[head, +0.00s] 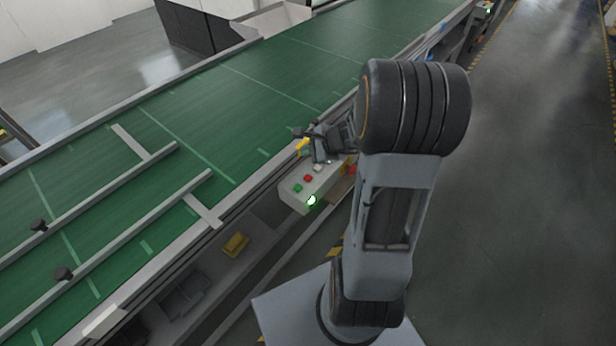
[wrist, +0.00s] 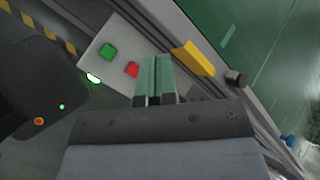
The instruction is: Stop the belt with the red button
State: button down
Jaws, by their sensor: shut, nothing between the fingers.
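The red button (head: 308,178) is on the top of a pale control box (head: 298,205) beside the belt, between a green button (head: 297,188) and a white button (head: 318,167). In the wrist view the red button (wrist: 132,69) lies just left of my fingertips, with the green button (wrist: 107,51) further left. My gripper (wrist: 157,60) is shut and empty, its fingers close together over the box. I cannot tell how high they are above it. In the head view my gripper (head: 318,150) is above the box's far end. The green belt (head: 250,90) runs alongside.
A yellow piece (wrist: 194,58) stands by the belt edge, close to my fingers. A lit white-green lamp (head: 311,200) is on the box's front. Metal guide rails (head: 140,245) lie over the belt. The floor (head: 520,150) at right is open.

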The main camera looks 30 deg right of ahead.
jog(key=b, duration=0.6)
send_over(308, 178)
notch_tip(308, 178, down, 8)
jog(key=shift+r, duration=0.15)
jog(key=shift+f+b, duration=0.5)
jog(key=shift+b, duration=0.05)
jog(key=shift+f, duration=0.2)
dwell(1.2)
jog(key=shift+f+b, duration=0.25)
jog(key=shift+b, duration=0.3)
jog(key=shift+s+f+b, duration=0.1)
jog(key=shift+f+b, duration=0.3)
jog(key=shift+b, duration=0.1)
dwell(0.5)
jog(key=shift+r, duration=0.1)
dwell(0.3)
jog(key=shift+r+p, duration=0.6)
jog(key=shift+r, duration=0.2)
jog(key=shift+r, duration=0.1)
